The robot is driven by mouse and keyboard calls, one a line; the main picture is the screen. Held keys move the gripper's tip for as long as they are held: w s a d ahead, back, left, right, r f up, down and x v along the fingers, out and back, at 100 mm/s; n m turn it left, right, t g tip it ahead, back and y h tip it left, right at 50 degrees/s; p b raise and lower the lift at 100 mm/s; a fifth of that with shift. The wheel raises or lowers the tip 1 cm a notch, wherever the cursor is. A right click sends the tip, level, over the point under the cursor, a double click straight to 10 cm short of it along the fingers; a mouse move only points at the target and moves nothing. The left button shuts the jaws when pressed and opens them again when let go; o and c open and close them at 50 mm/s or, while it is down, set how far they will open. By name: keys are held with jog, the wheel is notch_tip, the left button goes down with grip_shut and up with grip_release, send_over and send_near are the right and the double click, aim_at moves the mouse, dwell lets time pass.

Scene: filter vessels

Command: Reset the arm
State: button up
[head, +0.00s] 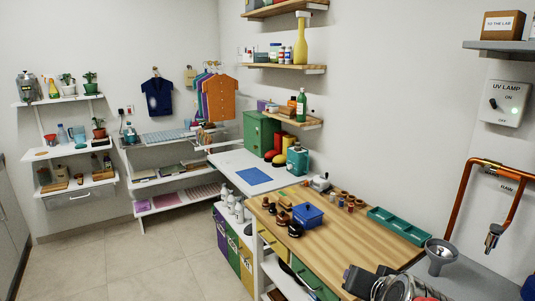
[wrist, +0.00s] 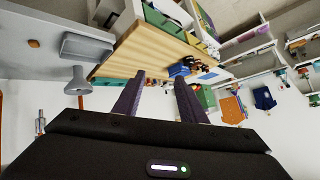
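My gripper (wrist: 160,86) shows in the wrist view, where the picture is turned over and the room appears upside down. Its two dark fingers stand well apart with nothing between them, so it is open and empty. It hangs in the air, apart from the wooden worktop (wrist: 150,50), which shows beyond the fingers. In the head view, dark and metallic parts at the bottom edge right of centre look like part of my arm. The fingers cannot be made out there.
The wooden worktop (head: 345,229) holds a blue box (head: 307,215), a green tray (head: 398,226) and several small jars. A grey funnel (head: 440,256) stands to its right. A copper pipe (head: 464,190) and a UV lamp switch (head: 504,103) are on the right wall. The floor (head: 105,262) at left is clear.

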jog(key=s+a+n+g, duration=0.2)
jog(key=s+a, duration=0.1)
jog(key=s, duration=0.4)
jog(key=s+a+n+g, duration=0.2)
jog(key=s+a+n, duration=0.1)
jog(key=s, duration=0.5)
jog(key=shift+s+n+g+y, duration=0.2)
jog(key=shift+n+g+y, duration=0.1)
jog(key=shift+g+y, duration=0.1)
jog(key=shift+c, duration=0.9)
jog(key=shift+d, duration=0.15)
